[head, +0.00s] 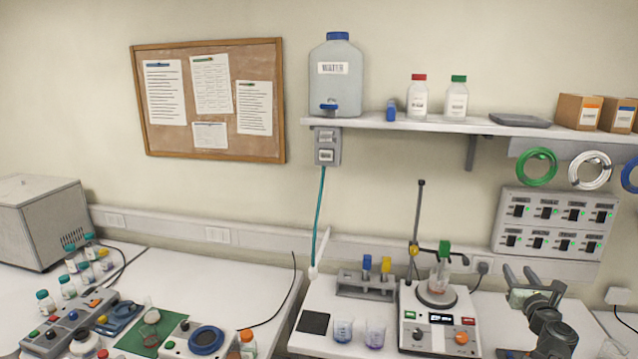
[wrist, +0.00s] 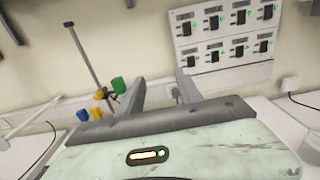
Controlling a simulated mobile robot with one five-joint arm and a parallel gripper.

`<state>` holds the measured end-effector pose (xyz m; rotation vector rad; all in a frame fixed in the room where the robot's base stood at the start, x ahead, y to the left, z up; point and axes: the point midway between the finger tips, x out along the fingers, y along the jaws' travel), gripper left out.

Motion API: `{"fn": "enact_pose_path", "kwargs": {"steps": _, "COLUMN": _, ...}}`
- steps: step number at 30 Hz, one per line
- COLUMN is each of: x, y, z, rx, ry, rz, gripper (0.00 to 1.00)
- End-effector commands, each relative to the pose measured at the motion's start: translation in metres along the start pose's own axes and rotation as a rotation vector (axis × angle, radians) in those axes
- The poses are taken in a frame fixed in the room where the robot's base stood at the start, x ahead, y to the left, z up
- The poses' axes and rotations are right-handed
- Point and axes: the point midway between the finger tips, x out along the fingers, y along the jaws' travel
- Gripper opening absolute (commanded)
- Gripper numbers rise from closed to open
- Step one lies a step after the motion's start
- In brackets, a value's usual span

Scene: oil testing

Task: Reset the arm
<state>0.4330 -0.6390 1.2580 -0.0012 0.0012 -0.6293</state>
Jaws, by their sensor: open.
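My gripper (head: 522,276) shows at the lower right of the head view, raised over the right end of the bench. Its two fingers are apart, and I see nothing between them. In the wrist view my gripper (wrist: 158,88) points toward the wall, with its fingers spread. The switch panel (wrist: 224,33) lies beyond the fingers to the right. The stand's rod (wrist: 92,68) and a green clamp part (wrist: 118,86) lie beyond to the left. The lower part of my arm is cut off by the frame edge.
A hotplate stirrer (head: 438,325) with a clamp stand and a beaker (head: 440,275) stands left of my gripper. Two beakers with coloured liquid (head: 343,330) and a small rack (head: 366,285) stand further left. A shelf (head: 430,124) with bottles is above. Bench to the left is crowded.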

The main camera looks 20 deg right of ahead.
Motion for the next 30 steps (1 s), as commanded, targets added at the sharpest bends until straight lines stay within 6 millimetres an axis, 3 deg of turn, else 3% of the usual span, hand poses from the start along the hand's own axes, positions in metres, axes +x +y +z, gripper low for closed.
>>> {"fn": "enact_pose_path", "kwargs": {"steps": 8, "x": 0.013, "y": 0.043, "z": -0.015, "rx": -0.126, "ry": 0.034, "rz": 0.092, "gripper": 0.42}}
{"fn": "enact_pose_path", "kwargs": {"steps": 11, "x": 0.018, "y": 0.067, "z": -0.023, "rx": -0.193, "ry": 0.049, "rz": 0.145, "gripper": 0.42}}
{"fn": "enact_pose_path", "kwargs": {"steps": 17, "x": 0.028, "y": 0.137, "z": -0.047, "rx": -0.380, "ry": 0.081, "rz": 0.297, "gripper": 0.42}}
{"fn": "enact_pose_path", "kwargs": {"steps": 20, "x": 0.030, "y": 0.182, "z": -0.064, "rx": -0.504, "ry": 0.094, "rz": 0.400, "gripper": 0.42}}
{"fn": "enact_pose_path", "kwargs": {"steps": 23, "x": 0.028, "y": 0.242, "z": -0.089, "rx": -0.672, "ry": 0.100, "rz": 0.544, "gripper": 0.42}}
{"fn": "enact_pose_path", "kwargs": {"steps": 26, "x": 0.015, "y": 0.318, "z": -0.124, "rx": -0.897, "ry": 0.089, "rz": 0.742, "gripper": 0.42}}
{"fn": "enact_pose_path", "kwargs": {"steps": 30, "x": -0.025, "y": 0.423, "z": -0.180, "rx": -1.256, "ry": 0.022, "rz": 1.070, "gripper": 0.42}}
